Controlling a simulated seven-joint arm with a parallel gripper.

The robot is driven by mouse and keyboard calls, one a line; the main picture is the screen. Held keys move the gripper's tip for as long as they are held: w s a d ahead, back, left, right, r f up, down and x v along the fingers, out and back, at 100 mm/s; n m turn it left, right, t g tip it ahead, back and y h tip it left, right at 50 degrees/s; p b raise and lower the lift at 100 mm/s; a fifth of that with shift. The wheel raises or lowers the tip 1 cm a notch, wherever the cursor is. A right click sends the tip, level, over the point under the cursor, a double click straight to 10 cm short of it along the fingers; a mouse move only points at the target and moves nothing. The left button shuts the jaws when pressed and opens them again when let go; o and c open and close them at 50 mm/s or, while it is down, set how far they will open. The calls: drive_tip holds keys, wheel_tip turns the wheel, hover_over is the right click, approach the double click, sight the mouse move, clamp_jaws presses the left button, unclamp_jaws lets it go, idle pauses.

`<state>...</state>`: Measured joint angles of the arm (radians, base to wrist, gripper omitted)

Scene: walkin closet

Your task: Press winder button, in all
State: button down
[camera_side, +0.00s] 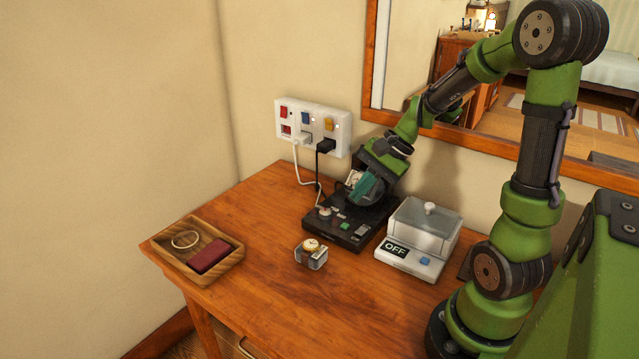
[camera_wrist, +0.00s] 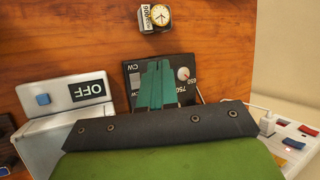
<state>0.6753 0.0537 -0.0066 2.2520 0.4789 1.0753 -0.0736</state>
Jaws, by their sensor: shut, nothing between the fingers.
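The black winder (camera_side: 338,236) sits on the wooden table, near the wall. Its front panel holds a round knob (camera_side: 325,211), a small green button (camera_side: 344,226) and other small controls. In the wrist view its panel (camera_wrist: 133,80) shows "CW", "650" and "750" labels and the knob (camera_wrist: 183,73). My gripper (camera_side: 359,192) is shut and empty, with teal fingers, over the rear part of the winder. In the wrist view the fingers (camera_wrist: 158,72) cover the middle of the panel, hiding the green button. I cannot tell whether the fingertips touch the winder.
A watch on a cushion (camera_side: 311,252) stands in front of the winder. A white device with a clear cover, an "OFF" display and blue button (camera_side: 425,261) stands right. A power strip (camera_side: 313,127) is on the wall. A wooden tray (camera_side: 170,262) lies left. Table between is clear.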

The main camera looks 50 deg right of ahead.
sight(345, 226)
drive_tip(key=w+d+m+t, duration=0.1)
drive_tip(key=w+d+m+t+y, duration=0.1)
drive_tip(key=w, duration=0.1)
drive_tip(key=shift+w+d+r+m, duration=0.1)
drive_tip(key=shift+w+r+m, duration=0.1)
drive_tip(key=shift+w+m, duration=0.1)
drive_tip(key=shift+s+f, duration=0.1)
drive_tip(key=shift+f, duration=4.35)
drive_tip(key=shift+f, duration=0.1)
drive_tip(key=shift+f, duration=0.3)
